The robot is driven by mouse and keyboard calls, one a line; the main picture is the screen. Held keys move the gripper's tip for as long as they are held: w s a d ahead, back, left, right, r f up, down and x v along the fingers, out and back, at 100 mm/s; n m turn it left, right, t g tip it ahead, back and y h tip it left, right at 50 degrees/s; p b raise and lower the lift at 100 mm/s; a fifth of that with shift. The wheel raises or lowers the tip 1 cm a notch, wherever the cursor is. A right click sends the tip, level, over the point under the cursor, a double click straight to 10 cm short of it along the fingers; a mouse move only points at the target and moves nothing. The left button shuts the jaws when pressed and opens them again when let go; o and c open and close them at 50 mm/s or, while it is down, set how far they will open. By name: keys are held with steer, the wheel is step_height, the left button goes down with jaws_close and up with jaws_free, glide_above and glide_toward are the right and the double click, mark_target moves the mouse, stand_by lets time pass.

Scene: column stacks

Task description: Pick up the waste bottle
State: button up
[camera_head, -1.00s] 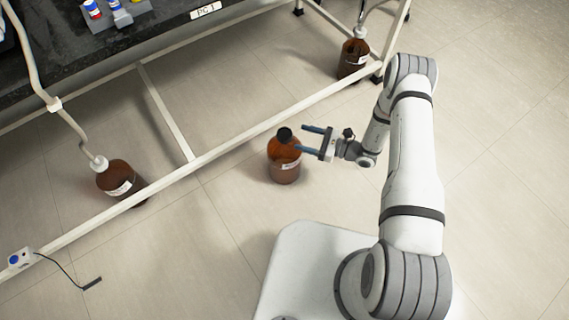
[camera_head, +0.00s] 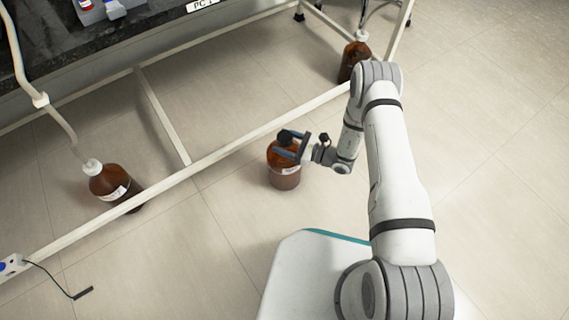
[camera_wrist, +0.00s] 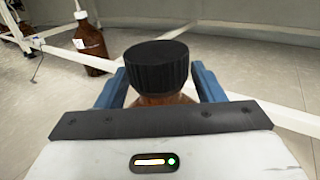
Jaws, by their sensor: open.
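The waste bottle (camera_head: 284,177) is brown with a black cap and a pale label. It stands upright on the floor in front of the bench frame. My gripper (camera_head: 286,145) is open at the height of the bottle's neck, reaching in from the right. In the wrist view the black cap (camera_wrist: 156,66) sits between the two blue fingers of my gripper (camera_wrist: 158,85), with a gap visible on each side. The lower part of the bottle is hidden there by the gripper body.
A bottle with a tube (camera_head: 112,184) stands under the bench at left, and another tubed bottle (camera_head: 353,62) at the back. The bench's white lower rail (camera_head: 215,152) runs just behind the waste bottle. A cable (camera_head: 62,287) lies at lower left. The floor at right is clear.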

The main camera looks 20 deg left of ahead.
steer(key=shift+c, duration=0.3)
jaws_close()
steer(key=shift+r, duration=0.1)
stand_by(0.4)
